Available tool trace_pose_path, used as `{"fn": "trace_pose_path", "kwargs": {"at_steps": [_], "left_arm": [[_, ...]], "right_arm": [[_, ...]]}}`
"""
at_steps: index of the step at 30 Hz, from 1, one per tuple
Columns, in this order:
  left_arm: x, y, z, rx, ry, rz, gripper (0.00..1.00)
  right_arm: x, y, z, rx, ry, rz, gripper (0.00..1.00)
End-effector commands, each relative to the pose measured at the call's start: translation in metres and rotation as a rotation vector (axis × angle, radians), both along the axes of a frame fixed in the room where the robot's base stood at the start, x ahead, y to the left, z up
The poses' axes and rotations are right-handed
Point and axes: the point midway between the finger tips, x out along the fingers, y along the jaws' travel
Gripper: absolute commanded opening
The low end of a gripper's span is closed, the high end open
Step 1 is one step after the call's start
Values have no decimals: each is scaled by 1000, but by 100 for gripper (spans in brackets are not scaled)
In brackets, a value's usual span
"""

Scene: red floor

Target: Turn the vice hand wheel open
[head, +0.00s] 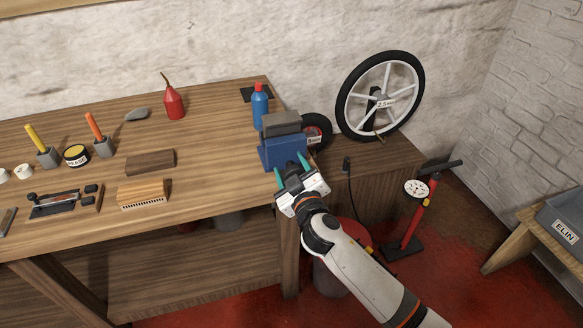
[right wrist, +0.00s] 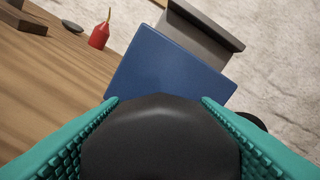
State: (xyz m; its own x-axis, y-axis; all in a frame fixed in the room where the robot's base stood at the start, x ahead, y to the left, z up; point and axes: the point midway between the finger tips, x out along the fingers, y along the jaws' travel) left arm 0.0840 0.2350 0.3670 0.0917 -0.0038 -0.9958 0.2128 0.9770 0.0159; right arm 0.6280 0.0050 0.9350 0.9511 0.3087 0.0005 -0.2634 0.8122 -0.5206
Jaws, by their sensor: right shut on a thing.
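The blue vice (head: 282,152) with grey jaws (head: 281,123) stands at the right front corner of the wooden workbench (head: 215,190). My right gripper (head: 290,168) is at the vice's front face. In the right wrist view its teal fingers lie on both sides of a black, faceted hand wheel (right wrist: 160,140), shut on it. The vice's blue body (right wrist: 170,68) is right behind the wheel. My left gripper is not in view.
A blue bottle (head: 260,107) stands close behind the vice, and a small wheel (head: 317,129) lies to its right. A large spoked wheel (head: 352,113) leans on the wall. A red floor pump (head: 413,215) stands right of my arm. A red oil can (head: 174,103) is further left.

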Motion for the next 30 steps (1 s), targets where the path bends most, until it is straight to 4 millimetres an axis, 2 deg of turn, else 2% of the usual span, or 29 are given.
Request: {"fn": "trace_pose_path", "kwargs": {"at_steps": [18,30], "left_arm": [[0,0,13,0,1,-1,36],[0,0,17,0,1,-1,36]], "right_arm": [[-1,2,-3,-516,-165,0,32],[-1,3,-4,-697,-223,1,32]]}}
